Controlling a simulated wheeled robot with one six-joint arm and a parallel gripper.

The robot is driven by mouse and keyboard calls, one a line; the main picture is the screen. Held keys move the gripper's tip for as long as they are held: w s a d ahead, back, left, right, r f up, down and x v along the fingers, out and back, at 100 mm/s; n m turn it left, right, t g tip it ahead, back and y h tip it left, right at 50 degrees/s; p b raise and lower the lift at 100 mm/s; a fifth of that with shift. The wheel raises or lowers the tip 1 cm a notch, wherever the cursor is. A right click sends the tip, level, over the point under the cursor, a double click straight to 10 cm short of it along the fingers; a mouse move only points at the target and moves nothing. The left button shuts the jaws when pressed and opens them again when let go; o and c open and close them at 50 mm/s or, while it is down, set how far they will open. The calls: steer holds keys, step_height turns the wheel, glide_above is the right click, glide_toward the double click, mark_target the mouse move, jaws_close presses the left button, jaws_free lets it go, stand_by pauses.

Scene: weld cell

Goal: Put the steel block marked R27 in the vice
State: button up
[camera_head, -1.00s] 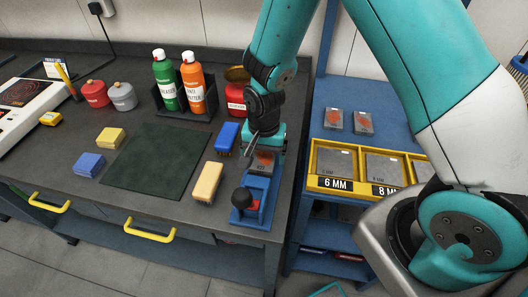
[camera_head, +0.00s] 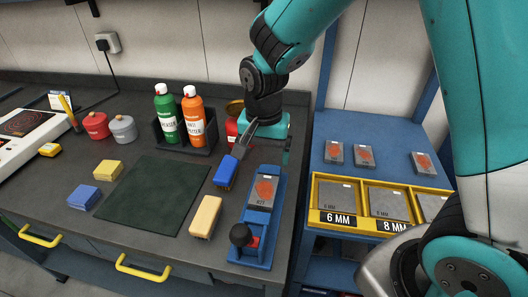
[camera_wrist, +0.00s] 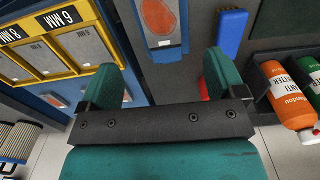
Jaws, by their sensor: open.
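The steel block (camera_head: 264,188), grey with an orange-red patch and a small mark that looks like R27, lies in the blue vice (camera_head: 247,256). The vice stands at the right front of the bench, with a dark round knob at its near end. In the wrist view the block (camera_wrist: 160,18) shows at the top, ahead of my fingers. My gripper (camera_wrist: 163,72) is open, with nothing between its two teal fingers. In the head view my gripper (camera_head: 280,145) hangs above and behind the block, apart from it.
A blue brush (camera_head: 225,172) and a tan brush (camera_head: 205,216) lie left of the vice. A green bottle and an orange bottle (camera_head: 193,118) stand in a black holder behind. To the right, a blue rack carries yellow 6 MM and 8 MM trays (camera_head: 337,219) and several similar blocks (camera_head: 334,152).

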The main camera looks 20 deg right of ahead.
steer(key=s+a+r+n+y, duration=0.2)
steer(key=s+r+n, duration=0.4)
steer(key=s, duration=0.3)
steer(key=s+a+r+n+y, duration=0.2)
steer(key=s+r+n, duration=0.5)
steer(key=s+n, duration=0.1)
steer(key=shift+s+a, duration=0.3)
steer(key=shift+s, duration=0.5)
